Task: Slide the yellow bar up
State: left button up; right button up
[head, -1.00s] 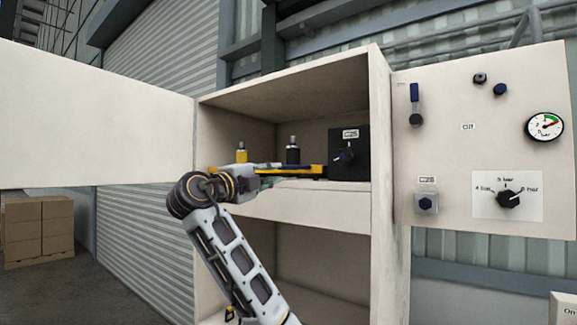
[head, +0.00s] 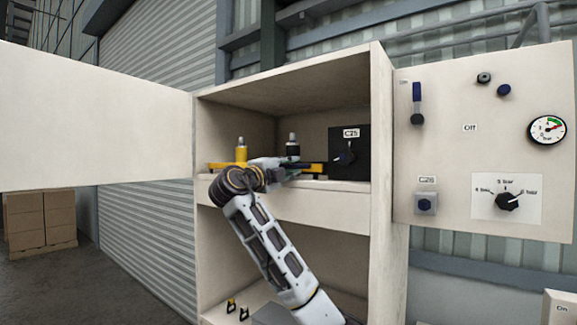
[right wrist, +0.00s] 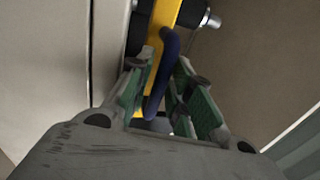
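The yellow bar (head: 222,164) lies along the cabinet's upper shelf, near its front. Its middle is hidden behind my right gripper in the head view. The bar also shows in the right wrist view (right wrist: 161,22), with a dark blue handle (right wrist: 166,72) on it. My right gripper (right wrist: 166,62) has its green-padded fingers apart, one on each side of the blue handle. I see no clear grip on it. In the head view the right gripper (head: 290,166) reaches in front of the bar from the left. My left gripper is not in view.
A yellow-based post (head: 241,150), a black post (head: 292,146) and a black knob box (head: 349,152) stand on the shelf. The cabinet door (head: 95,125) is open at left. A control panel (head: 480,140) is at right. Small yellow-black pieces (head: 231,305) lie below.

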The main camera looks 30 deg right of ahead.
grip_shut()
dwell(0.4)
